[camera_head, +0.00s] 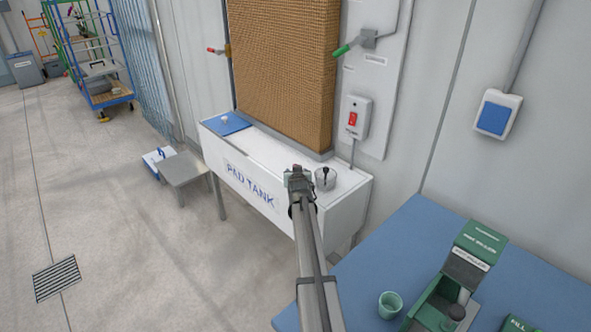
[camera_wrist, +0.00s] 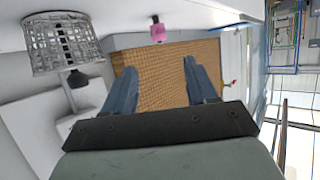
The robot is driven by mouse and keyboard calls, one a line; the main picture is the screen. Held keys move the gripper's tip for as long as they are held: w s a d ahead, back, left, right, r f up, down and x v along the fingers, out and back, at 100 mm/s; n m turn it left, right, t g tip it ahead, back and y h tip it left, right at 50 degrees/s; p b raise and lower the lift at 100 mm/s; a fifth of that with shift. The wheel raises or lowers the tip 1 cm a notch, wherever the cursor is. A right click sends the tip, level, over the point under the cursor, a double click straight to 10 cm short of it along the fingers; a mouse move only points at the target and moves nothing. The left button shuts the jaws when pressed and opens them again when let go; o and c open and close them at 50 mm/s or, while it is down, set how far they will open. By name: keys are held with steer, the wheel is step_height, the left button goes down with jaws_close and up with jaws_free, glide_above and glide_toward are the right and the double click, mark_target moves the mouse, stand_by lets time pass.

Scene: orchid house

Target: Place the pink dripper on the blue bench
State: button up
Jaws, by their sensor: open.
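The pink dripper (camera_wrist: 157,33) shows in the wrist view as a small pink piece with a dark tip, at the white surface along the picture's top. It lies beyond my open fingers, roughly in line with the gap between them, and apart from them. My gripper (camera_wrist: 160,66) is open and empty. In the head view my gripper (camera_head: 298,175) is over the right part of the white pad tank (camera_head: 265,160) and largely hides the dripper; only a faint pinkish spot shows there. The blue bench (camera_head: 425,225) is at the lower right.
A wire cup (camera_head: 325,184) with a dark item stands right of my gripper; it also shows in the wrist view (camera_wrist: 40,52). The bench holds a green cup (camera_head: 390,306) and green boxes (camera_head: 465,268); its back left part is clear. A brown pad (camera_head: 285,70) rises behind the tank.

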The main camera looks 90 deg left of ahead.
steer(key=x, duration=0.8)
steer(key=shift+x, duration=2.95)
steer(key=shift+w+d+f, duration=0.1)
steer(key=shift+d, duration=0.05)
steer(key=shift+c, duration=0.2)
jaws_close()
